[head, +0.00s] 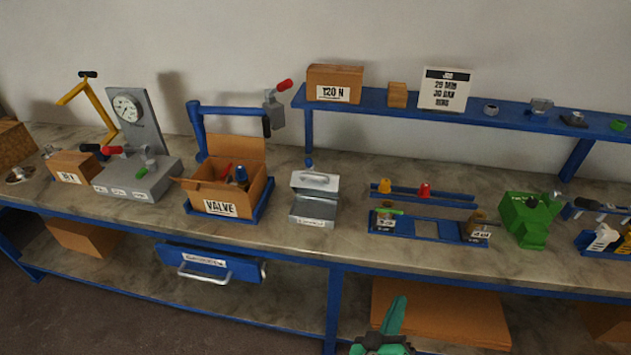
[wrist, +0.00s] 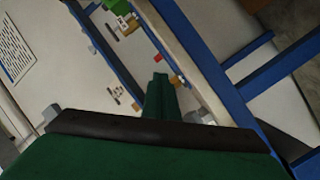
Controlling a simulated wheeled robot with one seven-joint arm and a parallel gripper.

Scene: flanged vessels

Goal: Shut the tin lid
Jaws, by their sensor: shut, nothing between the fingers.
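The grey metal tin (head: 313,211) stands on the bench, in the middle of the head view, with a label on its front. Its lid (head: 316,182), with a pale handle, appears tilted up at the back; the exact angle is hard to tell. My gripper (head: 394,314) is low in the head view, in front of the bench and to the right of the tin, apart from it. In the wrist view my gripper's green fingers (wrist: 159,92) are together and empty. I cannot make out the tin in the wrist view.
An open cardboard box (head: 228,187) labelled VALVE stands left of the tin. A blue rack (head: 425,227) with small parts and a green vise (head: 529,218) stand right. A blue shelf (head: 390,108) runs behind. A blue drawer (head: 212,265) hangs below the bench edge.

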